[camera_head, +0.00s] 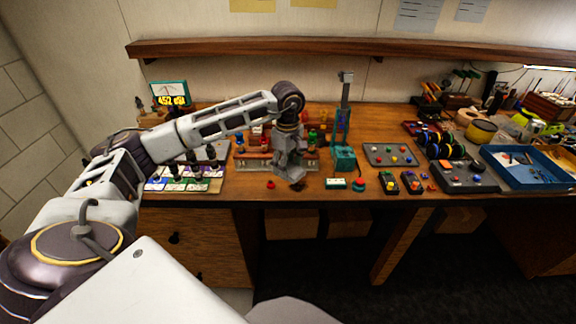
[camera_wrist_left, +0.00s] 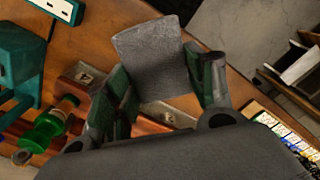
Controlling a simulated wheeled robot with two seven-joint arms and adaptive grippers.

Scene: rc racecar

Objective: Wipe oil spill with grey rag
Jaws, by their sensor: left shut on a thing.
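My left gripper (camera_head: 287,150) points down over the front part of the wooden bench. It is shut on the grey rag (camera_wrist_left: 152,50), which hangs between its two fingers in the left wrist view. In the head view the rag (camera_head: 291,168) shows as a grey shape below the gripper, close over the bench top. A small dark patch (camera_head: 298,187) shows on the wood just under the rag; it looks like the oil spill, mostly hidden by the rag. I cannot tell whether the rag touches the wood. My right gripper is not in view.
A bottle rack (camera_head: 248,160) stands behind and beside the gripper. A green bottle (camera_wrist_left: 48,128) is near it. A teal stand (camera_head: 343,158) and a white-topped strip (camera_head: 335,184) are to the right. Colored cards (camera_head: 180,185) lie left. The bench's front edge is close.

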